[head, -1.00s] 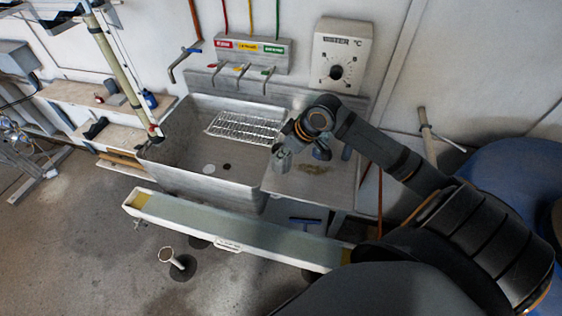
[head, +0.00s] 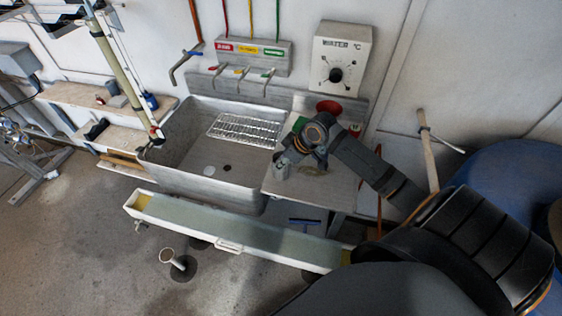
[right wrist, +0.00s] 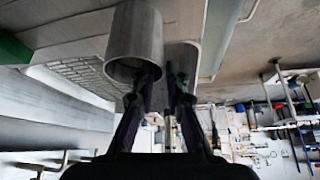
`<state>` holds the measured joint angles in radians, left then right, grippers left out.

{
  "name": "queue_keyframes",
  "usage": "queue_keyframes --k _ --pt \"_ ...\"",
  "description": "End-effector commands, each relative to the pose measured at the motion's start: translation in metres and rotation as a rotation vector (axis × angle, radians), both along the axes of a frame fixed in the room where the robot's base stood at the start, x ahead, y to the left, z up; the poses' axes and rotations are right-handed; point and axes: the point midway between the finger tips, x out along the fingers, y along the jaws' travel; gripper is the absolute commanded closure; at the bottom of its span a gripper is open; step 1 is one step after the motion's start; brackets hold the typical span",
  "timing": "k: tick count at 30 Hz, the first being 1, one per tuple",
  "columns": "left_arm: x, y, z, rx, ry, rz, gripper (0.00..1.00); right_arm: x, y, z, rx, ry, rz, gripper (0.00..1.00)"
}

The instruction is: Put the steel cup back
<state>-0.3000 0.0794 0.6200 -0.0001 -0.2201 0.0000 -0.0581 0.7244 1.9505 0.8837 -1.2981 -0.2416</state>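The steel cup (head: 282,170) is a plain grey cylinder at the end of my right gripper (head: 287,158), over the left part of the steel counter (head: 343,186). In the right wrist view the cup (right wrist: 135,35) has its round mouth toward the gripper (right wrist: 163,75). The fingers are close together at its rim, with one finger overlapping the mouth; the exact contact is partly hidden. A second pale cylinder-like shape (right wrist: 183,55) shows behind the other finger; I cannot tell what it is. I cannot tell whether the cup touches the counter. My left gripper is out of view.
A sink (head: 190,175) with a wire rack (head: 245,129) lies left of the counter. A red disc (head: 328,107) and a green item (head: 301,124) are behind my right wrist. A water control box (head: 340,60) hangs above. A long white trough (head: 235,236) stands in front.

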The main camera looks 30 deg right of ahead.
Motion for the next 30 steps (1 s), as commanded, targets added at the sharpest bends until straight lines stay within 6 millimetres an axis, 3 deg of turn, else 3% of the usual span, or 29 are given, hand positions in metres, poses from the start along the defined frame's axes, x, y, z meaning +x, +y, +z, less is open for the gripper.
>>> queue_keyframes --k 2,14,23,29,30 --pt "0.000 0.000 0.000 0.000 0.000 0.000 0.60 0.000 0.000 0.000 0.000 0.000 0.000 0.72" --pt "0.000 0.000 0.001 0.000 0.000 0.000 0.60 -0.002 -0.002 0.007 -0.003 -0.001 0.002 0.72" --pt "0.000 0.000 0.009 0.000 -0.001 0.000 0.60 -0.021 -0.014 0.046 -0.010 0.002 0.004 0.72" --pt "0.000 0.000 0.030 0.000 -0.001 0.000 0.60 -0.032 -0.019 0.071 -0.008 0.004 0.005 0.72" --pt "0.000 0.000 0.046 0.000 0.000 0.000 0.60 -0.035 -0.021 0.082 -0.010 0.007 0.003 0.72"
